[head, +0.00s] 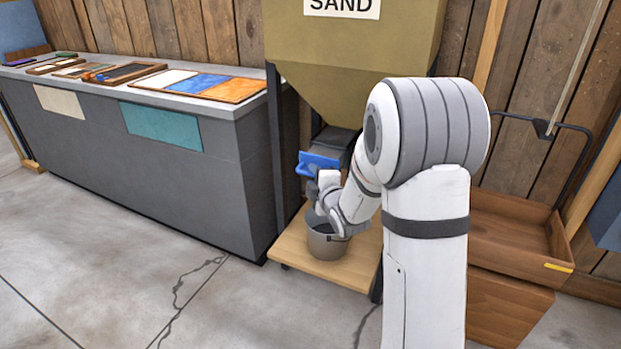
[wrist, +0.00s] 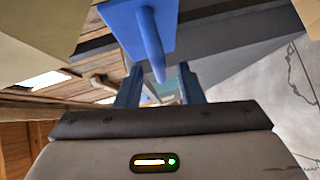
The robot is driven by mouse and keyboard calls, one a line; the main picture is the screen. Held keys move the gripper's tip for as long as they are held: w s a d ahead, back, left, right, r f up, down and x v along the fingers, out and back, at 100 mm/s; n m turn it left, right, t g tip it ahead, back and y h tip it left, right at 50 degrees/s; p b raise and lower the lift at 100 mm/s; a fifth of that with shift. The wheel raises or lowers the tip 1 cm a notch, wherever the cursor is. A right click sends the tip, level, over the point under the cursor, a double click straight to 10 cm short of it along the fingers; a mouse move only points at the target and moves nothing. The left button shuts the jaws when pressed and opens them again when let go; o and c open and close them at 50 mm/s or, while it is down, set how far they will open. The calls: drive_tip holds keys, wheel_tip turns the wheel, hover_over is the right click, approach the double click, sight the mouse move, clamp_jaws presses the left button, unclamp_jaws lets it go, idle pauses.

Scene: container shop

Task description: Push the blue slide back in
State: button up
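The blue slide (head: 315,162) sticks out at the front of the dark outlet under the sand hopper (head: 350,60). In the wrist view the slide (wrist: 125,22) is a flat blue plate with a rod-like blue handle pointing toward my gripper. My gripper (wrist: 160,82) has its two dark blue fingers apart. The handle's tip appears in the gap between them, with space showing on both sides; I cannot tell how deep it reaches. In the head view my gripper (head: 322,187) is just below the slide, partly hidden by my wrist.
A grey bucket (head: 326,243) stands on a wooden platform (head: 300,262) below the outlet, close under my wrist. A grey counter (head: 215,160) with sample boards is on the left. A wooden crate (head: 510,235) stands on the right. The floor in front is clear.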

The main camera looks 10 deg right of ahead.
drive_tip(key=shift+x, duration=1.35)
drive_tip(key=shift+c, duration=0.5)
clamp_jaws()
